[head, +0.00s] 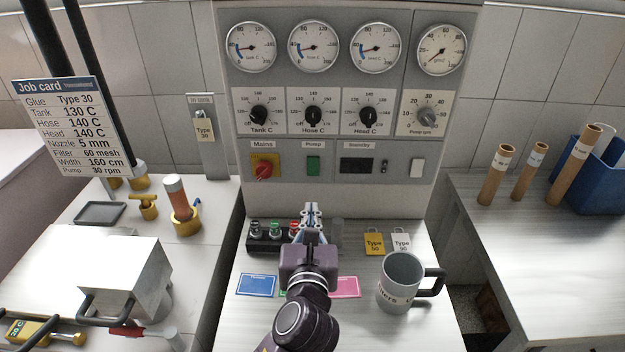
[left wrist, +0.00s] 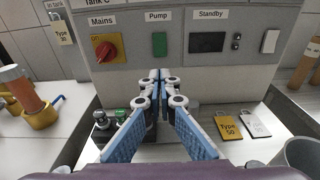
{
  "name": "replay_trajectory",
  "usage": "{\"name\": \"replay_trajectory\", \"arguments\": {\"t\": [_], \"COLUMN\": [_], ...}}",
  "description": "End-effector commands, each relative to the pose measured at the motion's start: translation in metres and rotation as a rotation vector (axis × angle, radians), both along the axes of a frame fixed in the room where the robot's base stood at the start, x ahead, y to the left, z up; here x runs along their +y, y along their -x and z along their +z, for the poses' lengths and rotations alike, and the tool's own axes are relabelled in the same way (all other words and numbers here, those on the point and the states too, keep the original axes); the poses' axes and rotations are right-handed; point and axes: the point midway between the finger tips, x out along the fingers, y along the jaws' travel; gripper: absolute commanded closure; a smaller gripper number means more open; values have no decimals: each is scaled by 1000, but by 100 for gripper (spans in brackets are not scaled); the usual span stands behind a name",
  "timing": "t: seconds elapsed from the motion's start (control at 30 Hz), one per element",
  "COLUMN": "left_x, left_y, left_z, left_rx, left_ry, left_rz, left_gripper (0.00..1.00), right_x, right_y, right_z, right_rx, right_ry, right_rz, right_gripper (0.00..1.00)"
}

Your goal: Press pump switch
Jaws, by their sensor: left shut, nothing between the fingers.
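The pump switch (head: 313,165) is a green rocker under the "Pump" label on the grey control panel (head: 340,200). It also shows in the left wrist view (left wrist: 159,44), straight ahead and above the fingertips. My left gripper (head: 312,208) is shut and empty, with its blue-padded fingers pointing at the panel. In the left wrist view its fingertips (left wrist: 157,76) meet just below the switch, with a visible gap between. The switch is fully in sight. My right gripper is not in view.
The red mains knob (head: 264,168) is left of the switch, and the standby display (head: 357,166) is right. A black block with several coloured fittings (head: 264,241) stands beside my gripper. A grey mug (head: 399,281) and Type 50 tag (head: 374,244) are to the right.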

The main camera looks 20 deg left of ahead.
Motion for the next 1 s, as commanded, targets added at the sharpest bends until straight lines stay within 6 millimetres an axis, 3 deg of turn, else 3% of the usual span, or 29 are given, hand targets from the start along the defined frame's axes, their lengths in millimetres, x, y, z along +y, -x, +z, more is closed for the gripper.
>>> {"name": "replay_trajectory", "arguments": {"t": [0.23,0.6,0.8,1.0], "left_x": [12,31,36,37], "left_y": [-40,-109,-125,-129], "left_z": [-2,-12,-15,-16], "left_rx": [0,1,0,0], "left_ry": [-1,1,2,2], "left_rz": [3,1,0,0], "left_gripper": [100,100,100,100], "right_x": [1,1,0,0], "right_y": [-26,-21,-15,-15], "right_z": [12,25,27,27], "right_rx": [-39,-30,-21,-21], "right_ry": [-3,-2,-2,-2], "right_rz": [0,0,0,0], "right_gripper": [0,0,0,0]}}
